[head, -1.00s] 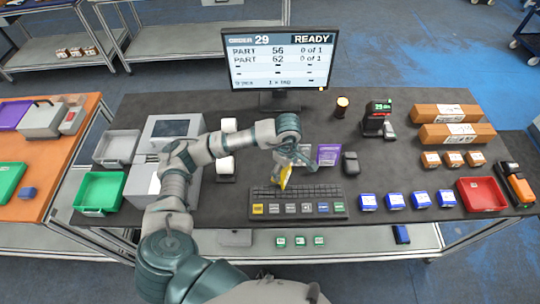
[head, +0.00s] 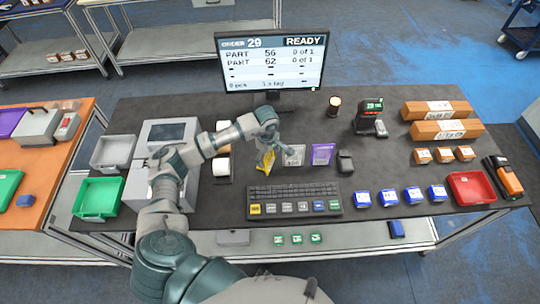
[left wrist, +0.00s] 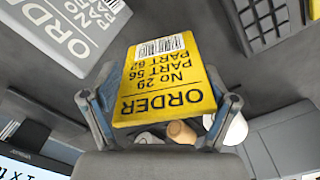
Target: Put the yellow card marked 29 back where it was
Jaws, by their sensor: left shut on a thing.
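The yellow card (head: 265,163) is held tilted by my left gripper (head: 268,148), just left of the grey card (head: 293,157) in the head view. In the left wrist view the yellow card (left wrist: 168,75) sits between the two fingers and reads ORDER No 29, PART 56, PART 62, with a barcode. My left gripper is shut on it. The grey order card (left wrist: 65,28) shows at the upper left there, apart from the yellow card. I cannot tell whether the yellow card's lower edge touches the table. My right gripper is not in view.
A purple card (head: 322,154) stands right of the grey card. The keyboard (head: 300,203) lies in front, the monitor (head: 274,62) stands behind, and white rolls (head: 223,166) stand to the left. A black device (head: 345,162) lies right of the cards.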

